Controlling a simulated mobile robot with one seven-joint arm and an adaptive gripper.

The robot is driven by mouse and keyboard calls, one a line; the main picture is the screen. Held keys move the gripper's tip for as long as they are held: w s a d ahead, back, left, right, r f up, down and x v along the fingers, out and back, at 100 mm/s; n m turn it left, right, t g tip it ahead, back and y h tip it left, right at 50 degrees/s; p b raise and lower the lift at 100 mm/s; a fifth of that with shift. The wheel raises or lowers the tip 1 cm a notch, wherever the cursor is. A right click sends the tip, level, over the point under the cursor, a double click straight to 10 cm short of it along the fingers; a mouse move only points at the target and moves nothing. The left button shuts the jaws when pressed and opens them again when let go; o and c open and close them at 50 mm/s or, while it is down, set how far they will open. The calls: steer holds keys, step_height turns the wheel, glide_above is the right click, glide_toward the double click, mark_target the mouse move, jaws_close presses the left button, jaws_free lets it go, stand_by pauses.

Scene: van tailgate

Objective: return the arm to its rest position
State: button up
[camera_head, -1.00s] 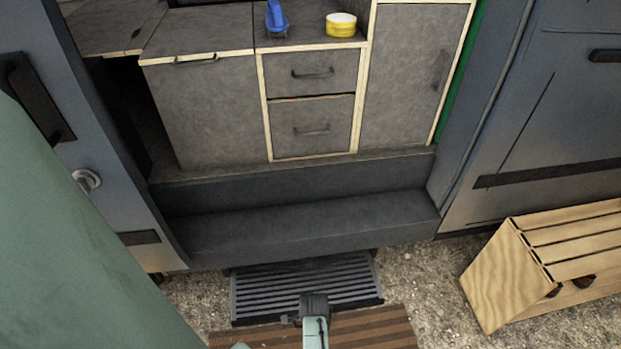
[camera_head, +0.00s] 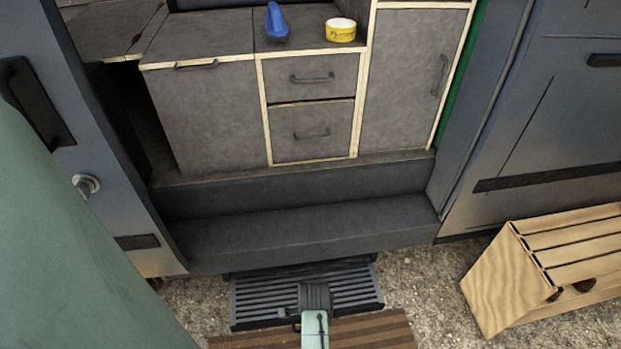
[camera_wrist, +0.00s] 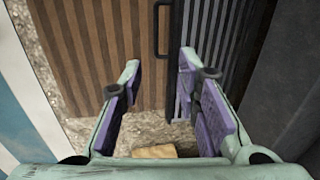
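My gripper (camera_wrist: 158,62) shows in the wrist view with its two purple-padded fingers spread apart. No object is held between the fingertips. It points down toward a brown striped mat (camera_wrist: 95,45) and a dark ribbed step (camera_wrist: 217,30). In the head view, a pale green part of my arm with a dark block shows at the bottom centre, in front of the step (camera_head: 255,300) and over the mat (camera_head: 375,332). Whether the fingers are in that view I cannot tell.
A yellow tape roll (camera_head: 340,30) and a blue object (camera_head: 276,22) are on the van's counter (camera_head: 200,35). A slatted wooden crate (camera_head: 500,275) stands at the right. Gravel (camera_head: 425,275) lies between crate and step. A small tan patch (camera_wrist: 153,152) shows below the fingers.

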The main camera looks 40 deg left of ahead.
steer(key=shift+r, duration=0.7)
